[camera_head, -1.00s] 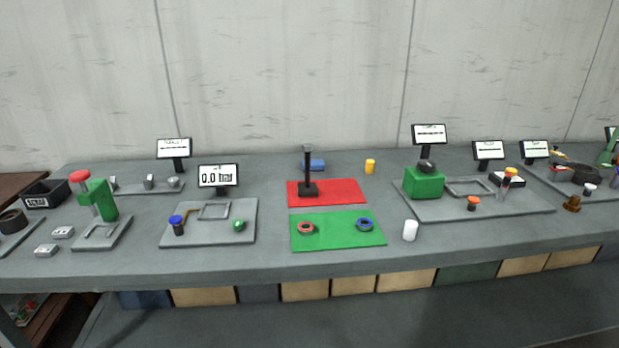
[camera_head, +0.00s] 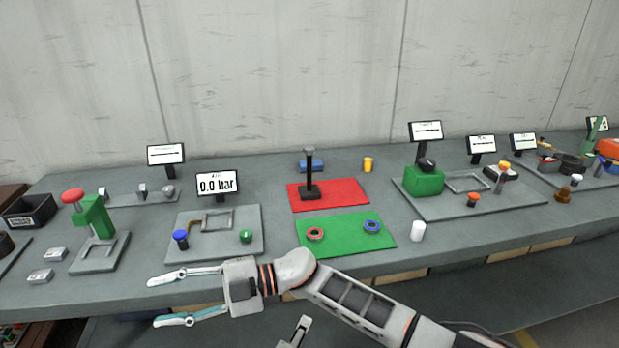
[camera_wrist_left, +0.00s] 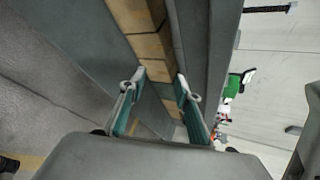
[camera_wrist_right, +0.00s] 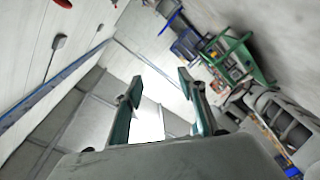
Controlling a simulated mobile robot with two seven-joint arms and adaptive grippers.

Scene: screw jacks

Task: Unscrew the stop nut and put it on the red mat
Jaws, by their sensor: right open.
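The red mat (camera_head: 345,190) lies mid-bench. A black upright post on a square base (camera_head: 309,175) stands at its left part, with a small greyish top (camera_head: 309,150). I cannot tell at this size which part is the stop nut. A red ring (camera_head: 315,234) and a blue ring (camera_head: 372,226) lie on the green mat (camera_head: 345,243) in front. My right gripper (camera_head: 165,301) is open and empty at the bench's front edge, left of the mats, pointing left. Part of my left gripper (camera_head: 298,332) shows at the bottom edge; its wrist view shows spread, empty fingers (camera_wrist_left: 160,88).
A plate with a blue-capped piece, green knob and display (camera_head: 217,184) is left of the mats. A white cylinder (camera_head: 418,231), yellow cylinder (camera_head: 368,164) and green block (camera_head: 424,180) are to the right. A blue block (camera_head: 311,166) is behind the red mat.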

